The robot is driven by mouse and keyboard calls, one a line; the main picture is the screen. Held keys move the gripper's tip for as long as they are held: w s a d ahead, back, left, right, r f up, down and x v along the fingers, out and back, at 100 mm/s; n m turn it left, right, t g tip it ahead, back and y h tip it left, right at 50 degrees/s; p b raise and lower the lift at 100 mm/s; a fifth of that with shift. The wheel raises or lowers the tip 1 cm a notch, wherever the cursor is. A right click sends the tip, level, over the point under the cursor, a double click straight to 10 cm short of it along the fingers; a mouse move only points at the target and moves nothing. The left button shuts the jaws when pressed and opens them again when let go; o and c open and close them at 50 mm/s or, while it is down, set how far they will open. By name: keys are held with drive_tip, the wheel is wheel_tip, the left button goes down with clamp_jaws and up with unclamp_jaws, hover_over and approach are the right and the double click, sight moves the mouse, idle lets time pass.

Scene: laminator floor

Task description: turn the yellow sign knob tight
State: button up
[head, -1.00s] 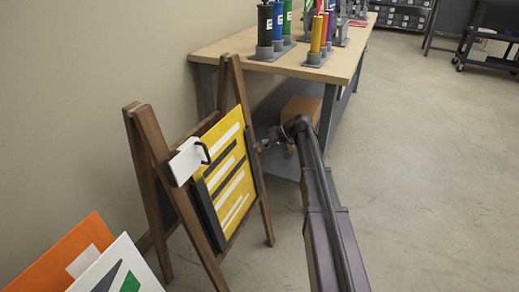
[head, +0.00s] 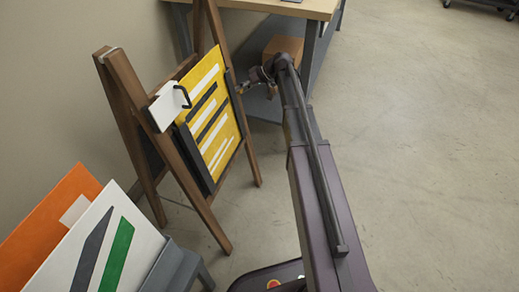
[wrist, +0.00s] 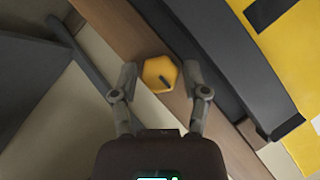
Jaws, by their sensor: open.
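The yellow sign knob (wrist: 158,73), a faceted knob with a dark mark, sits on the wooden post of the sign stand in the wrist view. My gripper (wrist: 160,78) is open, with one finger on each side of the knob. Whether the fingers touch it I cannot tell. In the head view my gripper (head: 245,87) is at the right edge of the yellow sign (head: 212,115), and the knob cannot be made out there. The sign has white and black bars and hangs on a wooden A-frame stand (head: 172,142).
A white plate with a black handle (head: 168,106) is on the stand's left post. Orange (head: 45,215) and white (head: 105,250) panels lean at lower left. A workbench (head: 290,8) with a cardboard box (head: 284,47) below stands behind. Floor (head: 430,150) at right is clear.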

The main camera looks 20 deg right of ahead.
drive_tip(key=n+t+h, duration=0.1)
drive_tip(key=n+p, duration=0.1)
drive_tip(key=shift+s+a+r+n+t+h, duration=0.1)
drive_tip(key=shift+s+r+n+t+h, duration=0.1)
drive_tip(key=shift+n+t+h, duration=0.15)
drive_tip(key=p+v, duration=1)
drive_tip(key=v, duration=0.4)
drive_tip(key=s+a+f+m+g+h+b, duration=0.2)
drive_tip(key=s+a+f+m+h+b, duration=0.2)
drive_tip(key=s+f, duration=0.4)
drive_tip(key=s+a+f+m+g+h+b, duration=0.2)
drive_tip(key=s+a+f+m+h+b, duration=0.2)
drive_tip(key=s, duration=1.2)
drive_tip(key=shift+s+a+f+h+b, duration=0.4)
drive_tip(key=shift+a+f+b, duration=0.5)
drive_tip(key=shift+f+b, duration=1.2)
drive_tip(key=shift+w+f+p, duration=0.1)
drive_tip(key=shift+f+p, duration=0.3)
drive_tip(key=shift+p, duration=0.2)
wheel_tip(320, 180, up, 37)
drive_tip(key=p, duration=3.7)
